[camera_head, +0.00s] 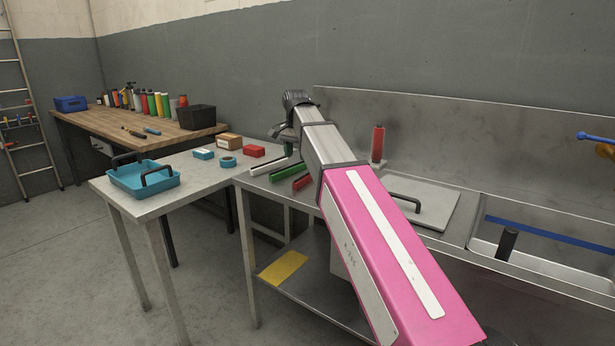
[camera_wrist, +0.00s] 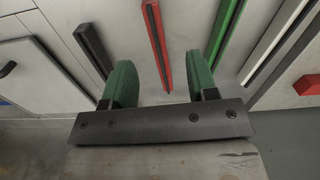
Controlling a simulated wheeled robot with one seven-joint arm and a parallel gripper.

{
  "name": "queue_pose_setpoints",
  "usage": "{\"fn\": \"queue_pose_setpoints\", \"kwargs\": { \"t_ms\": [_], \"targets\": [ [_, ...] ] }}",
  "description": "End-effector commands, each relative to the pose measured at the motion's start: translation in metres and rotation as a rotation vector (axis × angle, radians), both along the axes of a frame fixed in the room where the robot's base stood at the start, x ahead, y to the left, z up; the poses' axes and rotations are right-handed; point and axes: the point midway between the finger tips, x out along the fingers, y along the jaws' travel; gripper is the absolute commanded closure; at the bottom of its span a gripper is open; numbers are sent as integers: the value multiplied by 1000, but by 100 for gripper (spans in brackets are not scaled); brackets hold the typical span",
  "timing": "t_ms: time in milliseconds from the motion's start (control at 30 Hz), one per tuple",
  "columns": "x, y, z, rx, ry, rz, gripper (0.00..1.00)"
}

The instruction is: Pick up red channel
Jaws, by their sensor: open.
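The red channel (camera_wrist: 153,32) is a long narrow bar with a dark groove. It lies on the metal bench and shows in the wrist view between and beyond my fingertips, with its near end close to the gap. In the head view its visible end (camera_head: 302,182) shows beside my arm. My gripper (camera_wrist: 158,66) has green fingers, set apart and empty, and does not touch the channel. In the head view my gripper (camera_head: 284,134) is above the bench, partly hidden by my wrist.
A green channel (camera_wrist: 226,30) and a white channel (camera_wrist: 272,42) lie right of the red one in the wrist view; a black channel (camera_wrist: 93,48) lies left, near a finger. In the head view, a red cylinder (camera_head: 378,144) stands behind, and a handled lid (camera_head: 432,211) lies right.

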Motion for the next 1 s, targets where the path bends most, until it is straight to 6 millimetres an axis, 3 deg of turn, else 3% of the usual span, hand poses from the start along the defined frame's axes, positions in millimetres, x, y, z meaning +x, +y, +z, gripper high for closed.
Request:
{"fn": "queue_pose_setpoints", "kwargs": {
  "t_ms": [333,633,1000],
  "targets": [
    [-1,-1,-43,0,2,-1,47],
    [-4,-3,-63,0,2,-1,47],
    [-8,-5,-105,1,2,-1,47]
  ]
}}
